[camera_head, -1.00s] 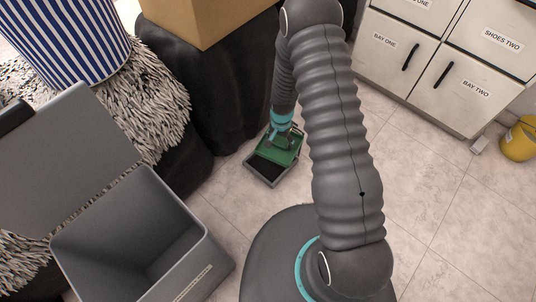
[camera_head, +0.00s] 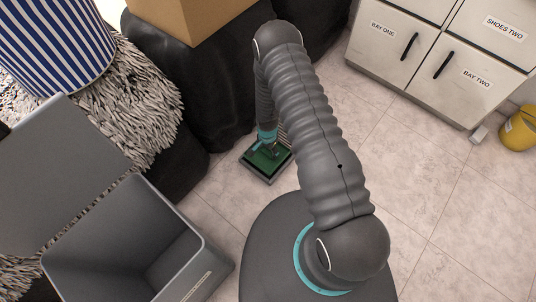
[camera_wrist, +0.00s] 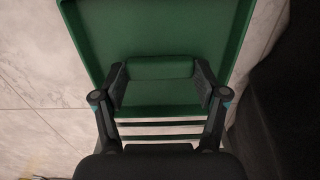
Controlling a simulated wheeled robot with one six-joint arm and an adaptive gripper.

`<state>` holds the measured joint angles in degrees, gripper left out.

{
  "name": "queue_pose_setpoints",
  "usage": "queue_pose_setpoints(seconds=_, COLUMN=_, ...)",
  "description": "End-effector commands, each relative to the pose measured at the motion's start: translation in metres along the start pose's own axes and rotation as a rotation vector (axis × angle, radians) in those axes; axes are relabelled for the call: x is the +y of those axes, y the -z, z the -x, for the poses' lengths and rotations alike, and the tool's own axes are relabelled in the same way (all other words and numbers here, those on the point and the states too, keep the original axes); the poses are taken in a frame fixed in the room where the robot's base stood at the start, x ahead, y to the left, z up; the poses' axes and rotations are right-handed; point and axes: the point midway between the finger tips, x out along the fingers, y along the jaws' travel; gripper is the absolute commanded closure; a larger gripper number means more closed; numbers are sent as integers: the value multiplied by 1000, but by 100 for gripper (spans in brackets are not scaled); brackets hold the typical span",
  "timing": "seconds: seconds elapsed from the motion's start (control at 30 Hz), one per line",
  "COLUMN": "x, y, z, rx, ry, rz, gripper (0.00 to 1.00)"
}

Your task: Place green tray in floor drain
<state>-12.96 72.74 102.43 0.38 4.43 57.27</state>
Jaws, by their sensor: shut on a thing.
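The green tray (camera_head: 262,163) is at the floor drain (camera_head: 270,182), a dark square frame in the floor. In the head view the tray lies within the frame's outline, with the dark rim showing around its near sides. I cannot tell whether it rests in the drain or hovers just above it. My gripper (camera_head: 269,146) is over the tray, pointing down. In the wrist view my gripper (camera_wrist: 160,88) is shut on the tray's raised green handle, and the flat green tray (camera_wrist: 160,25) with its raised edges spreads beyond it. My gripper hides part of the tray.
A grey open bin (camera_head: 125,235) stands at the lower left. A black draped stand (camera_head: 205,85) bears a cardboard box (camera_head: 190,18) behind the drain. The floor right of the drain is clear.

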Motion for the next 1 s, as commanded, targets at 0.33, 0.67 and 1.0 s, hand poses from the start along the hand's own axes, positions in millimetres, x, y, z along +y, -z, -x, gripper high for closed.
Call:
queue_pose_setpoints(seconds=0.33, x=2, y=1, z=-39, rx=0, ry=0, rz=-3, gripper=68)
queue_pose_setpoints(seconds=0.67, x=2, y=2, z=-42, rx=0, ry=0, rz=-4, gripper=68)
queue_pose_setpoints(seconds=1.0, x=2, y=2, z=-42, rx=0, ry=0, rz=-4, gripper=3)
